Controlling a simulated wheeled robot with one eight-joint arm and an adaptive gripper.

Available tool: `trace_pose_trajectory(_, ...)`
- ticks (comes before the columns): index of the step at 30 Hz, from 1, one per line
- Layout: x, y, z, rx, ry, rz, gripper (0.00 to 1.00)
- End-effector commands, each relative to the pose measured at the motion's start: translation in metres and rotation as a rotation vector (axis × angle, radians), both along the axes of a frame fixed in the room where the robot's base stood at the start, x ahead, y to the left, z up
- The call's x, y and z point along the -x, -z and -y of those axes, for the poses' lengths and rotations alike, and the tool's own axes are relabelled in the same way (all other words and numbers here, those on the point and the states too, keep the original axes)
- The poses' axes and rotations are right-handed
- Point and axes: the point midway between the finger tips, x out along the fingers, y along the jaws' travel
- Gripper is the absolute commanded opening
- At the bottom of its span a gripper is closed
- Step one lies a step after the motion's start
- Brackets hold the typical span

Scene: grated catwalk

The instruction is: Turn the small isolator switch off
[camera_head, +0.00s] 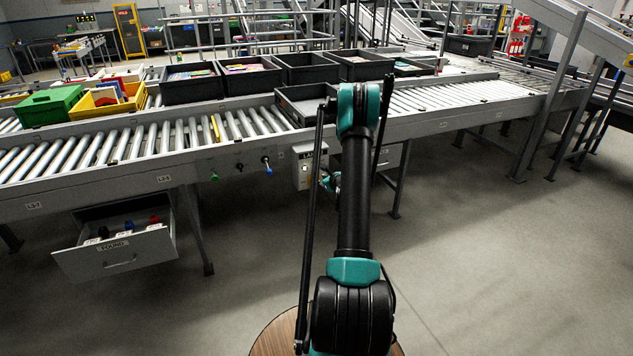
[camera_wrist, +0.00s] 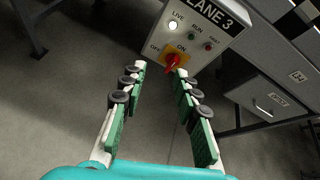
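The small isolator switch is a red knob (camera_wrist: 172,62) on a yellow plate (camera_wrist: 183,55) marked OFF and ON, low on a grey box (camera_wrist: 205,20) labelled LANE 3. I cannot tell exactly which mark the knob points to. My gripper (camera_wrist: 160,69) is open and empty, its green-padded fingers pointing at the box. The knob shows between the fingertips, closer to the right one; contact cannot be told. In the head view the box (camera_head: 304,168) hangs under the conveyor edge, and my gripper (camera_head: 330,182) is mostly hidden behind my arm.
The box has a bright white LIVE lamp (camera_wrist: 173,25), a green RUN lamp (camera_wrist: 192,36) and a red lamp (camera_wrist: 208,46). A grey drawer (camera_wrist: 262,98) is right of it. The roller conveyor (camera_head: 120,145) carries bins above. An open drawer (camera_head: 118,250) juts out left. Floor in front is clear.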

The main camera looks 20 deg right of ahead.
Motion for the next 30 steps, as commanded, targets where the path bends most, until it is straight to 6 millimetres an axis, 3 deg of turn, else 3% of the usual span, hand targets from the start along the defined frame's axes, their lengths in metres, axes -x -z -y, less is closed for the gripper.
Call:
trace_pose_trajectory(1, -0.003, 0.014, 0.013, -0.056, 0.043, 0.012, 0.31)
trace_pose_trajectory(6, -0.008, 0.039, 0.039, -0.199, 0.141, 0.045, 0.31)
trace_pose_trajectory(14, -0.02, 0.051, 0.046, -0.25, 0.173, 0.057, 0.31)
trace_pose_trajectory(30, -0.114, 0.09, 0.042, -0.247, 0.17, 0.056, 0.31)
